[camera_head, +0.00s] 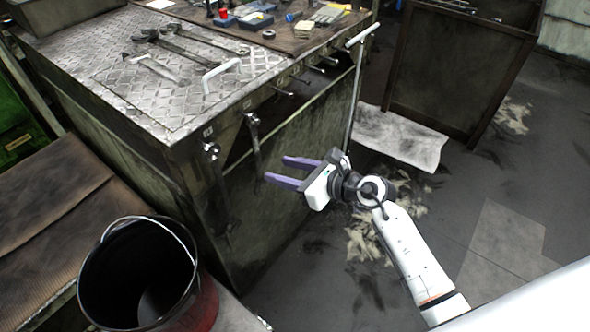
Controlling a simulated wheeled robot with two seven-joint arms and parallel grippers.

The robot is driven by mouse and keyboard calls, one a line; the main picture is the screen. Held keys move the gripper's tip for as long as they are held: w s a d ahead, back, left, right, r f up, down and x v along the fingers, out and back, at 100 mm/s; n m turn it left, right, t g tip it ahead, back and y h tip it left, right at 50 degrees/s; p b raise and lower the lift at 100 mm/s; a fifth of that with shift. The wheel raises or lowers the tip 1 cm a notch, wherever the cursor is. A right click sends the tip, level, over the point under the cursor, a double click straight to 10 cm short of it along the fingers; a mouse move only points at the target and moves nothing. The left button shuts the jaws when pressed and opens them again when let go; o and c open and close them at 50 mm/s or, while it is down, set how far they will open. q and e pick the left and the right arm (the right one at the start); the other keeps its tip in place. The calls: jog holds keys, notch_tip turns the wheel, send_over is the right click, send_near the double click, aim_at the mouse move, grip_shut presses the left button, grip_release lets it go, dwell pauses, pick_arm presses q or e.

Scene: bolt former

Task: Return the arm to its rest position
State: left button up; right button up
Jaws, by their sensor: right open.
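My right gripper (276,170) is at the end of my white arm, which comes in from the lower right. Its two purple fingers point left and are apart, with nothing between them. In the picture it lies in front of the side of the metal workbench (190,95), below the row of hanging tools. I cannot tell the exact distance to the bench side. My left gripper is not in view.
Wrenches (165,40) and a white handle (222,70) are on the bench top. Wrenches hang on its front side (255,140). A dark bucket (140,270) stands lower left. A T-handled rod (357,80) stands at the bench corner. Floor on the right (500,190) is mostly clear.

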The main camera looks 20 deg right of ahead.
jog(key=s+r+m+t+y, duration=0.1)
jog(key=s+r+m+t, duration=0.5)
jog(key=m, duration=0.5)
jog(key=s+d+f+m+g+h, duration=0.35)
jog(key=s+f+m, duration=0.4)
jog(key=m, duration=0.45)
jog(key=s+d+f+m+g+h, duration=0.2)
jog(key=s+f+m+h, duration=0.3)
jog(key=f+m, duration=0.6)
jog(key=s+a+f+m+g+y, duration=0.2)
jog(key=s+m, duration=0.4)
jog(key=s, duration=0.3)
jog(key=shift+s+a+f+m+g, duration=0.35)
jog(key=shift+a+f+g, duration=0.3)
jog(key=shift+a+f, duration=0.3)
